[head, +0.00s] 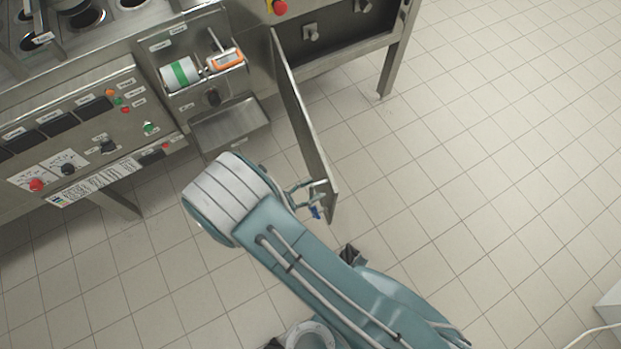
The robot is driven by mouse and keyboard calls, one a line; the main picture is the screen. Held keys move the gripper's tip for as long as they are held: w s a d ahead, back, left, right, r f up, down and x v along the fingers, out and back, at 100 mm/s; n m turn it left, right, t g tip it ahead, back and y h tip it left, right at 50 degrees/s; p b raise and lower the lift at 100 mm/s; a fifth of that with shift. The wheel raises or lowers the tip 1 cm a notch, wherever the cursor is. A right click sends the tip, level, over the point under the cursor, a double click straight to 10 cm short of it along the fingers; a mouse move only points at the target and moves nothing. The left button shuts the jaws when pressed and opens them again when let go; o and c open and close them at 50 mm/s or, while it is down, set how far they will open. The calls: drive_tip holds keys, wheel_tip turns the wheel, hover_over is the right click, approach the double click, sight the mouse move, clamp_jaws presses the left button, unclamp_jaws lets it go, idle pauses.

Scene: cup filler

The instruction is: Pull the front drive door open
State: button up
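The front drive door (303,125) is a flat steel panel, seen nearly edge-on. It stands swung out from the machine, hinged at its upper end in the picture. My gripper (316,194) is at the door's free end, on its left face. The fingers are small here and partly hidden by my own arm. A small grey and blue part, perhaps the door's handle, shows among them. I cannot tell whether the fingers are closed on it or only beside it.
An open bay (338,38) with metal knobs lies right of the hinge.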

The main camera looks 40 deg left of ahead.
drive_tip(key=v, duration=1.2)
idle(0.4)
